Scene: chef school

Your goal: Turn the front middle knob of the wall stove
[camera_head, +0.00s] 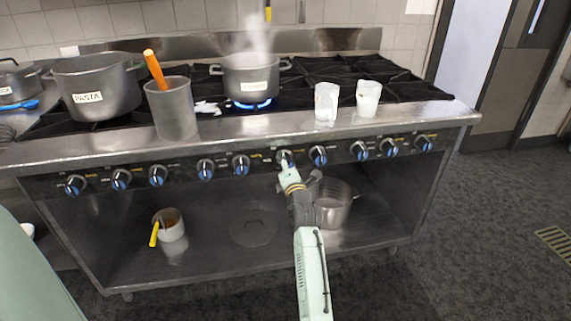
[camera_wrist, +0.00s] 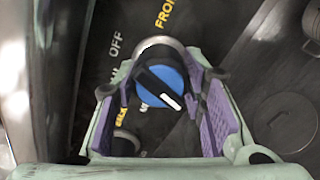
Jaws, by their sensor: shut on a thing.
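The wall stove (camera_head: 360,128) stands ahead, with a row of several black-and-blue knobs along its front panel. My gripper (camera_head: 289,172) reaches one knob (camera_head: 285,157) near the middle of the row and partly hides it. In the wrist view, my gripper (camera_wrist: 160,88) has its purple pads on both sides of a blue and black knob (camera_wrist: 158,82) and is shut on it. The knob's white pointer mark slants toward the lower right of that view. Labels reading OFF and FRO(NT) show on the panel above the knob; others are partly covered.
A steaming pot (camera_head: 250,78) sits over a lit blue flame. A PASTA pot (camera_head: 95,88), a grey container with an orange handle (camera_head: 173,110) and two white cups (camera_head: 327,102) stand on top. Neighbouring knobs (camera_head: 318,155) are close. A metal pot (camera_head: 333,203) sits on the shelf below.

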